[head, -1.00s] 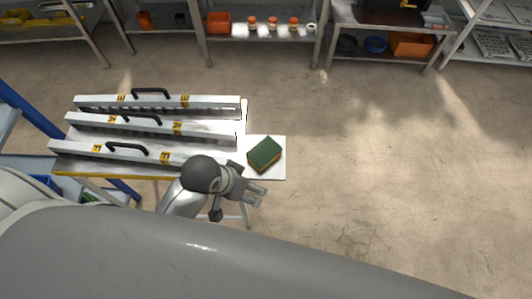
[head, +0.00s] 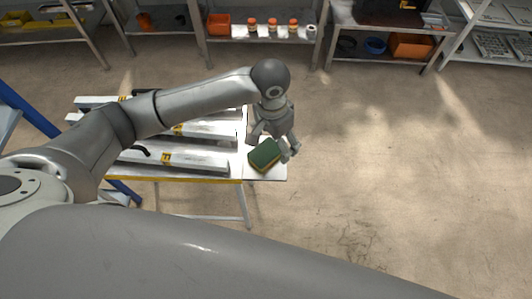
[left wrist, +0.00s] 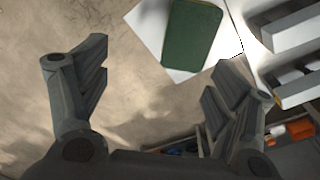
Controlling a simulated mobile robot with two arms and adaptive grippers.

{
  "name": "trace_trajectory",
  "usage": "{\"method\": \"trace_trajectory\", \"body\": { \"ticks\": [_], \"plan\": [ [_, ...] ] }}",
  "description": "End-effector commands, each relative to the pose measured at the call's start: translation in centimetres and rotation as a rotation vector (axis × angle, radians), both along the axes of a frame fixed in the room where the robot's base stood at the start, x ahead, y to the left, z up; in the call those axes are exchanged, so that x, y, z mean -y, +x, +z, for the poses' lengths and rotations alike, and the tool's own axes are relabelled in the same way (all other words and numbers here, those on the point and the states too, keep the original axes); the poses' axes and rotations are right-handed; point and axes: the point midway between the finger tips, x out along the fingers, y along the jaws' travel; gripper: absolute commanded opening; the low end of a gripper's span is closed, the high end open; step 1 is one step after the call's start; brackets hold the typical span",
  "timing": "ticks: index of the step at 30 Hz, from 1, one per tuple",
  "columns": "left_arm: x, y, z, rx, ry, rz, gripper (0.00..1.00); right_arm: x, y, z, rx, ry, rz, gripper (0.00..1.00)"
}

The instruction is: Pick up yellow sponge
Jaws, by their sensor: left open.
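The yellow sponge (head: 264,155) lies on the white board (head: 280,172) at the right end of the table. Its dark green top faces up and a thin yellow edge shows along its lower side in the head view. My left gripper (head: 290,153) points down at the sponge from its far right side, open and empty. In the left wrist view the sponge (left wrist: 191,36) shows at the top, beyond the spread fingers (left wrist: 160,85) and not between them. My right gripper is in neither current view.
Metal bars with black handles (head: 180,160) lie on the table left of the sponge, under my left arm. Shelves with an orange bin (head: 218,24) and small jars stand at the back. The floor right of the table is clear.

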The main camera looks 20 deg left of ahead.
Motion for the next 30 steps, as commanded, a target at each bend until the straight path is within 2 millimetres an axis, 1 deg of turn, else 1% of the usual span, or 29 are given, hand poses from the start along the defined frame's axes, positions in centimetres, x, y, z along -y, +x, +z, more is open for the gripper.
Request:
{"method": "trace_trajectory", "body": {
  "ticks": [1, 3, 5, 8, 15, 23, 27, 30],
  "plan": [
    [-0.9, 0.7, 0.4, -0.003, 0.027, 0.014, 0.83, 0.0, 0.0, 0.0, -0.001, 0.000, 0.000, 0.58],
    [-1.7, 1.0, 0.8, -0.014, 0.049, 0.029, 0.83, 0.0, 0.0, 0.0, -0.001, 0.000, 0.000, 0.58],
    [-2.1, 1.2, 0.9, -0.018, 0.062, 0.038, 0.83, 0.0, 0.0, 0.0, -0.001, 0.000, 0.000, 0.58],
    [-2.4, 1.3, 0.3, -0.026, 0.069, 0.046, 0.83, 0.1, 0.0, 0.0, -0.001, -0.001, 0.001, 0.58],
    [-2.4, 1.2, -3.4, -0.026, 0.068, 0.046, 0.83, 0.4, 0.0, 0.0, -0.001, -0.004, 0.002, 0.58],
    [-2.7, 1.3, -5.5, -0.024, 0.068, 0.044, 0.83, 0.4, 0.0, 0.2, -0.001, -0.006, 0.003, 0.58],
    [-3.4, 1.2, -7.6, -0.025, 0.070, 0.046, 0.83, 0.4, 0.0, 0.6, -0.001, -0.006, 0.003, 0.58],
    [-3.2, 1.3, -9.0, -0.024, 0.067, 0.044, 0.83, 0.4, 0.0, 0.5, 0.000, -0.005, 0.003, 0.58]
  ]
}}
